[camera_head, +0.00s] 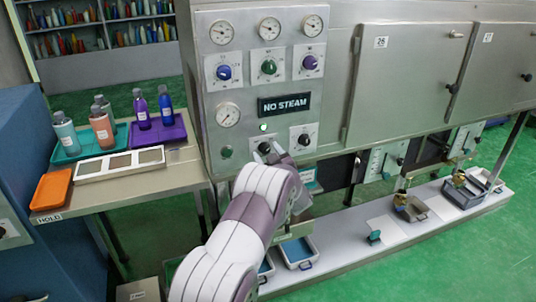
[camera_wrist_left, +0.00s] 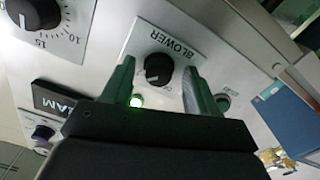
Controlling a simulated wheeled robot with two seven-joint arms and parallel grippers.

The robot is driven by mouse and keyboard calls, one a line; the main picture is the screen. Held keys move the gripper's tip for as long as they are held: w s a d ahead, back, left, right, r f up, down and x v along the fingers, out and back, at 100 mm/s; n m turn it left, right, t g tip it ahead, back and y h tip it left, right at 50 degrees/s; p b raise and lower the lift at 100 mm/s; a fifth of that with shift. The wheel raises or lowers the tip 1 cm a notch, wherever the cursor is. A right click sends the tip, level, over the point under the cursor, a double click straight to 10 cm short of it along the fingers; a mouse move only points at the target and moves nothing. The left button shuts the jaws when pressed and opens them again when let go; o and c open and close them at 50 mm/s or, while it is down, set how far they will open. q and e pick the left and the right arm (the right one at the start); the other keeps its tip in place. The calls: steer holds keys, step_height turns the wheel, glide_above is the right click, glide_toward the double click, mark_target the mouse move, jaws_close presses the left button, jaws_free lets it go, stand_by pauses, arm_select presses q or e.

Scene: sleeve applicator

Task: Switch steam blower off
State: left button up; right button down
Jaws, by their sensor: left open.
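The blower knob (camera_wrist_left: 158,69) is black, on a white plate marked BLOWER in the left wrist view. Its pointer setting is hard to read. In the head view the knob (camera_head: 264,147) shows just above my left gripper (camera_head: 273,155), which partly hides its plate. My left gripper (camera_wrist_left: 158,88) is open, with one green finger on each side of the knob; I cannot tell whether they touch it. A small green lamp (camera_head: 263,127) is lit above the knob and also shows in the wrist view (camera_wrist_left: 136,101). My right gripper is not in view.
Another black knob (camera_head: 304,139) sits close to the right, under the NO STEAM sign (camera_head: 284,105). Gauges and coloured knobs fill the panel above. A side table (camera_head: 190,170) with trays and bottles stands left. A low shelf (camera_head: 350,228) runs beneath the cabinet.

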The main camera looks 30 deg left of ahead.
arm_select(q)
steer(key=c, duration=1)
steer(key=shift+f+n+b, duration=0.15)
steer(key=shift+n+b, duration=0.45)
steer(key=shift+b, duration=0.25)
steer(key=shift+c, duration=0.2)
steer(key=n+b, duration=1.3)
steer(key=b, duration=0.1)
steer(key=shift+d+b, duration=0.1)
steer(key=shift+b, duration=0.3)
steer(key=shift+r+n+b, duration=0.2)
steer(key=shift+n+b, duration=1.4)
steer(key=shift+n, duration=0.2)
steer(key=o, duration=1)
steer(key=shift+r, duration=0.1)
steer(key=shift+o, duration=0.2)
